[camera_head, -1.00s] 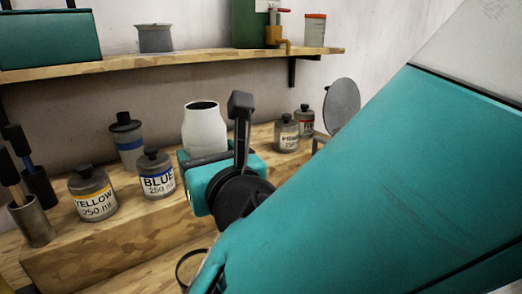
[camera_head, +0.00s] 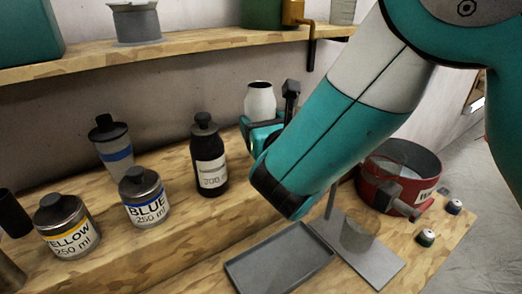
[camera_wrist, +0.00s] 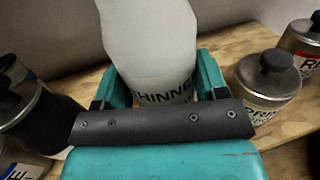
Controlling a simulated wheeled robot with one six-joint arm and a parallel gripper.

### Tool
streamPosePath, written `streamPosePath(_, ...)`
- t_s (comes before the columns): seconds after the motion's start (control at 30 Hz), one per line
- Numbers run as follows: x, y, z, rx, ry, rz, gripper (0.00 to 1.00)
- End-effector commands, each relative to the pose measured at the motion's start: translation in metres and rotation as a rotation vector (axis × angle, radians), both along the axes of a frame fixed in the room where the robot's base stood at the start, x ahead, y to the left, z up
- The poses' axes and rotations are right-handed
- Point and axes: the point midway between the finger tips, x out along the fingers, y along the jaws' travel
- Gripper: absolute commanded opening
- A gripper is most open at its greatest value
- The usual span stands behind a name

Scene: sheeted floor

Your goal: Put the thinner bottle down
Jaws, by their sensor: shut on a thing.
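The thinner bottle (camera_wrist: 155,45) is pale white with "THINNER" lettering low on its front, partly covered by my gripper. In the wrist view it stands upright between the teal fingers of my gripper (camera_wrist: 158,85), which is shut on it. In the head view the bottle's open top (camera_head: 260,98) rises above my gripper (camera_head: 264,132), at the wooden shelf's right part. My arm and gripper hide its base, so I cannot tell whether it touches the shelf.
A dark bottle (camera_head: 209,158) stands left of my gripper, then a BLUE can (camera_head: 145,198) and YELLOW can (camera_head: 66,226). Right of it are a primer can (camera_wrist: 267,80) and a red-labelled can (camera_wrist: 308,42). A grey tray (camera_head: 280,262) and red bucket (camera_head: 428,188) are lower right.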

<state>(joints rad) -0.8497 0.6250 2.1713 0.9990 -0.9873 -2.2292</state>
Motion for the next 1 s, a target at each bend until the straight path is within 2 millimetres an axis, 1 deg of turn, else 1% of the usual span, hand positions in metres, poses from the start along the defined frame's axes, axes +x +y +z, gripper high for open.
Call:
streamPosePath(0.03,0.000,0.000,-0.010,-0.002,-0.001,-0.001,0.22)
streamPosePath(0.17,0.000,-0.001,-0.020,-0.001,-0.001,-0.002,0.22)
streamPosePath(0.3,0.000,0.000,-0.042,-0.002,-0.001,0.001,0.22)
streamPosePath(0.4,0.000,0.001,-0.052,-0.001,-0.001,0.001,0.22)
streamPosePath(0.7,-0.001,0.002,-0.051,0.002,-0.002,0.003,0.22)
streamPosePath(0.83,-0.001,0.002,-0.056,0.001,-0.003,0.002,0.22)
streamPosePath(0.87,-0.001,0.001,-0.055,0.001,-0.001,0.002,0.73)
streamPosePath(0.9,-0.001,0.001,-0.055,0.001,-0.001,0.002,0.82)
streamPosePath(0.93,-0.001,0.001,-0.055,0.001,-0.001,0.002,0.89)
streamPosePath(0.97,-0.001,0.001,-0.055,0.001,-0.001,0.002,0.92)
streamPosePath(1.0,-0.001,0.001,-0.055,0.001,-0.001,0.002,0.92)
